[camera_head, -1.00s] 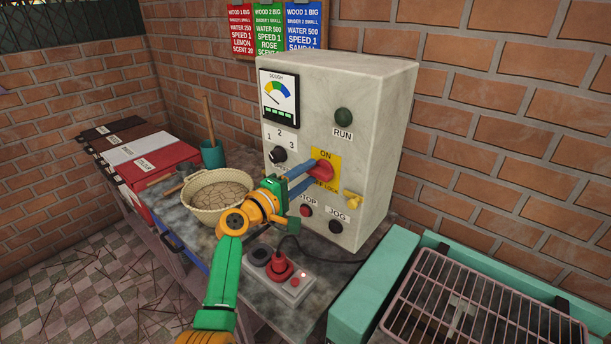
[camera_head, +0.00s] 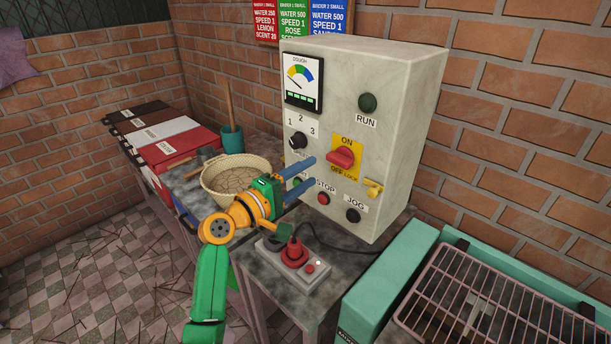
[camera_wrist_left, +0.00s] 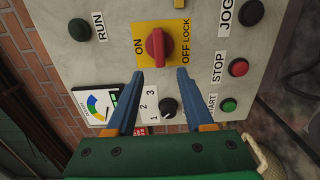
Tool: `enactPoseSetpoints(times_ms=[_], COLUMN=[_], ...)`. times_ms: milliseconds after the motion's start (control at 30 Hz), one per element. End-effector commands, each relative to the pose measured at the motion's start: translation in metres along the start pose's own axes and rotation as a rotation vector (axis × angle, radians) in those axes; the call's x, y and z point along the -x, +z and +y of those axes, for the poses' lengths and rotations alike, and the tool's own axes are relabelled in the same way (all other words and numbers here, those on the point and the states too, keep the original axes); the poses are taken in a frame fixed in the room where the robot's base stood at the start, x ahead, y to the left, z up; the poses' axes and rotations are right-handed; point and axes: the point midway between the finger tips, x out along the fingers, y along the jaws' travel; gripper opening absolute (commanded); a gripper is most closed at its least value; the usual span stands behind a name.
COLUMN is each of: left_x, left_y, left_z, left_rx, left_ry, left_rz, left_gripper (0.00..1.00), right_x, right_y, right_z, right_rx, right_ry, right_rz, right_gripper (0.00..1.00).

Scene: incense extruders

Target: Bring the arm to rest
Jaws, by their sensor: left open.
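My left gripper (camera_head: 306,174) is open and empty in front of the grey control box (camera_head: 412,90). In the left wrist view its two blue fingers (camera_wrist_left: 160,76) stand apart, with the red rotary switch (camera_wrist_left: 157,47) beyond their tips and not between them. In the head view the red switch (camera_head: 341,157) sits on its yellow ON/OFF LOCK plate, a little right of the fingertips. The black selector knob (camera_head: 298,141) is above the gripper. My right gripper is not in view.
A grey block with a red plug (camera_head: 294,252) and cable lies below the gripper. A woven basket (camera_head: 211,189) stands left on the table. A teal frame with a wire rack (camera_head: 480,300) is at right. Coloured boxes (camera_head: 175,150) line the left wall.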

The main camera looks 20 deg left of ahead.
Motion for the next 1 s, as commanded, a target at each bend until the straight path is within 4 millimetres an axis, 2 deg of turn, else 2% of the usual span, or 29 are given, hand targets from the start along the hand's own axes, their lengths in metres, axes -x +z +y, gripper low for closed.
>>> enactPoseSetpoints(times_ms=[267,367,400,467,500,600,700,800,1000], left_x=[0.000,0.009,0.018,0.039,0.056,0.096,0.136,0.175,0.251], left_y=[0.002,0.020,0.033,0.053,0.066,0.089,0.106,0.120,0.142], left_z=[-0.004,-0.044,-0.072,-0.117,-0.143,-0.189,-0.220,-0.242,-0.262], left_rx=[-0.013,-0.149,-0.249,-0.416,-0.519,-0.726,-0.885,-1.014,-1.217], left_ry=[-0.012,-0.142,-0.234,-0.383,-0.474,-0.649,-0.782,-0.893,-1.069], left_rz=[-0.002,-0.034,-0.064,-0.127,-0.176,-0.293,-0.408,-0.523,-0.759], left_gripper=[0.53,0.53,0.53,0.53,0.53,0.53,0.53,0.53,0.53], right_x=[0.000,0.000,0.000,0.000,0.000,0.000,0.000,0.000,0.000], right_y=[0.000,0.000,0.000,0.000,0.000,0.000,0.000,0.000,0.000], right_z=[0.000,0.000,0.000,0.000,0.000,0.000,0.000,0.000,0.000], right_rx=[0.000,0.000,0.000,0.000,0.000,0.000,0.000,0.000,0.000], right_ry=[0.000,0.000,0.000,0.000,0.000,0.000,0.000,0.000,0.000], right_rz=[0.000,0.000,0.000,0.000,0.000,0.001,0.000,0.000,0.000], right_gripper=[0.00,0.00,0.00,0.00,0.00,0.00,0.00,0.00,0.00])
